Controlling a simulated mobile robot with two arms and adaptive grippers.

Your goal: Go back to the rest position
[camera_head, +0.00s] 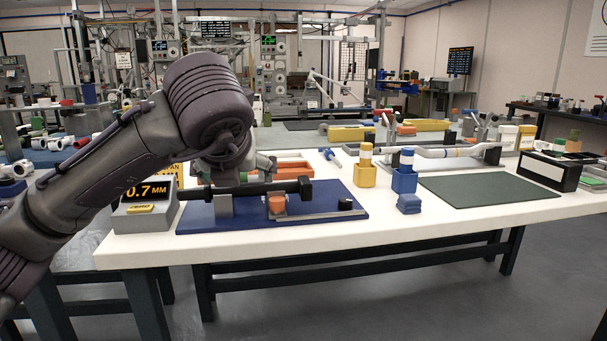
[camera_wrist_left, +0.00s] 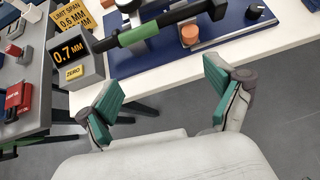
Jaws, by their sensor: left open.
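My left arm reaches in from the left in the head view, and its forearm hides most of the left gripper. In the left wrist view the left gripper (camera_wrist_left: 162,82) is open, its two teal-padded fingers wide apart with nothing between them. The front edge of the white table and the grey floor show beyond and between the fingers. The dark bar with a green grip (camera_wrist_left: 150,36) lies ahead of the fingers, apart from them. My right gripper is in neither view.
A gauge reading 0.7 MM (camera_head: 147,205) stands beside the blue plate (camera_head: 325,222) on the white table (camera_head: 420,224). The plate bears a bar (camera_head: 285,187) and an orange cylinder (camera_head: 277,204). Blue and yellow blocks (camera_head: 404,180) and a green mat (camera_head: 487,188) lie to the right.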

